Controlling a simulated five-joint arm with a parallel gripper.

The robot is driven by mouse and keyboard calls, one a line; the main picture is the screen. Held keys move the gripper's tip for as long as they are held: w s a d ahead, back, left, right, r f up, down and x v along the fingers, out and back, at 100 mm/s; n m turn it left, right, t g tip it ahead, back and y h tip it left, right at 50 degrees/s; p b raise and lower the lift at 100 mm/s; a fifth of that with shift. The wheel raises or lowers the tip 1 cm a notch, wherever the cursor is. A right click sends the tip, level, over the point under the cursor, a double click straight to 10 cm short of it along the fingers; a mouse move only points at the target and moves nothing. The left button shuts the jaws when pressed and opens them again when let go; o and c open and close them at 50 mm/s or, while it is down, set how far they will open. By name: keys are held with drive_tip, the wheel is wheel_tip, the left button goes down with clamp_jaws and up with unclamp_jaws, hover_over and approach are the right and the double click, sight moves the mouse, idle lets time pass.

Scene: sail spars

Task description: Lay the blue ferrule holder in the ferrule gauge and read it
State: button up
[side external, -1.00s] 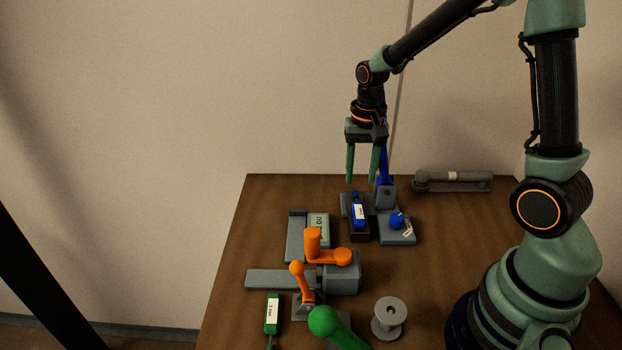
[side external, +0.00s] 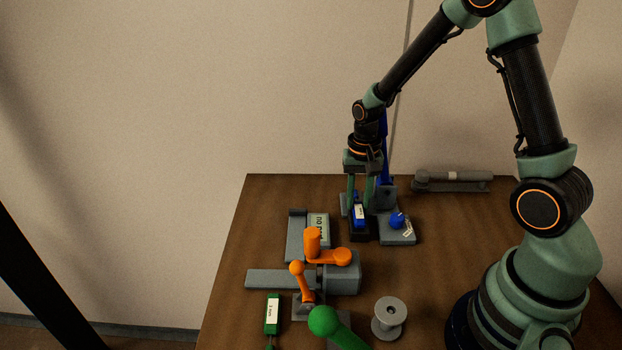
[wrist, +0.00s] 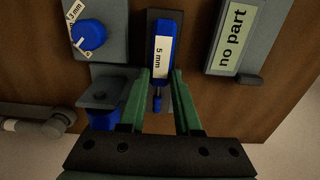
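The blue ferrule holder (side external: 359,214) has a white label that reads 5 mm in the wrist view (wrist: 163,50). It lies in a dark cradle (side external: 361,236), with a thin blue tip towards my gripper. My gripper (side external: 361,198) is low over the holder's far end. In the wrist view my gripper (wrist: 161,74) is open, its green fingers on either side of the holder's end with gaps between. The grey ferrule gauge (side external: 296,238) stands to the left of the cradle in the side view. Its display (wrist: 233,38) reads "no part".
A grey block with a blue dial (side external: 397,219) and an upright blue lever (side external: 384,150) adjoins the cradle's right. An orange-handled fixture (side external: 313,245), a green labelled holder (side external: 272,313), a green-knobbed lever (side external: 323,321) and a grey spool (side external: 389,317) stand nearer. A grey bar (side external: 452,182) lies behind.

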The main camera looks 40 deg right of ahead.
clamp_jaws()
drive_tip(key=shift+r, duration=2.55)
approach(297, 237)
drive_tip(key=shift+a+f, duration=0.1)
drive_tip(key=shift+f, duration=0.15)
drive_tip(key=shift+f, duration=1.65)
drive_tip(key=shift+f, duration=1.2)
